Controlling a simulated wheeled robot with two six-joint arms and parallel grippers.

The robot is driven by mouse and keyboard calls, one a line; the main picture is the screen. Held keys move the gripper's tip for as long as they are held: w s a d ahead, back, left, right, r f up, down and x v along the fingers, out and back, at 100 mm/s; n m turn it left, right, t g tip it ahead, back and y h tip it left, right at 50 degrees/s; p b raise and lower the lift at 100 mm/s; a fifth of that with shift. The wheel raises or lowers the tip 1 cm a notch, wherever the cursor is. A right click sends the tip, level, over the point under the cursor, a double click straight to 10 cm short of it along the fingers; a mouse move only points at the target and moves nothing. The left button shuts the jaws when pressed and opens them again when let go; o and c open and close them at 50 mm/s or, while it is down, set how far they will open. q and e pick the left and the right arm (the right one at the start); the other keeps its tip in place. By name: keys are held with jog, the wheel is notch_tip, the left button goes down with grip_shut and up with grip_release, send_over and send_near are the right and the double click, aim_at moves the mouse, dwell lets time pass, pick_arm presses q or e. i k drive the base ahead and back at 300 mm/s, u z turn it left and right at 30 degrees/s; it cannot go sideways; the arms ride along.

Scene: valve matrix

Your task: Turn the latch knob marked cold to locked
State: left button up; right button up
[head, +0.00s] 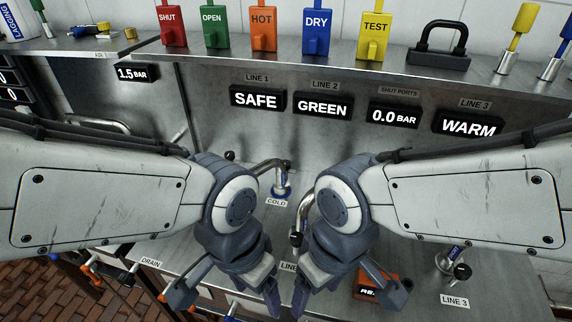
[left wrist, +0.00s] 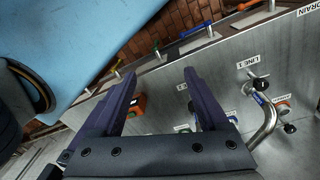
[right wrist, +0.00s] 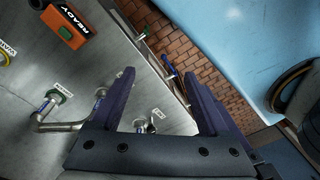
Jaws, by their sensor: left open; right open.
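A small "COLD" label (head: 276,202) lies on the grey panel between my two forearms in the head view. A blue-marked fitting, the cold latch knob (head: 283,190), stands just above it, with a bent metal lever at its top. Its marked state is too small to read. My left gripper (left wrist: 160,78) is open with nothing between its fingers in the left wrist view. My right gripper (right wrist: 158,78) is open and empty in the right wrist view. In the head view both grippers point down below the knob, apart from it.
Displays such as SAFE (head: 256,98) and GREEN (head: 322,104) line the upright panel. Tagged coloured blocks, including HOT (head: 263,28), stand on the shelf above. Bent pipes and a LINE 3 fitting (head: 448,258) stick up near my arms. An orange READY box (right wrist: 65,22) is nearby.

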aim_at(287, 163)
jog(key=k, duration=1.2)
jog(key=u, duration=1.05)
jog(key=i, duration=1.3)
jog(key=z, duration=0.6)
jog(key=i, duration=0.4)
jog(key=z, duration=0.4)
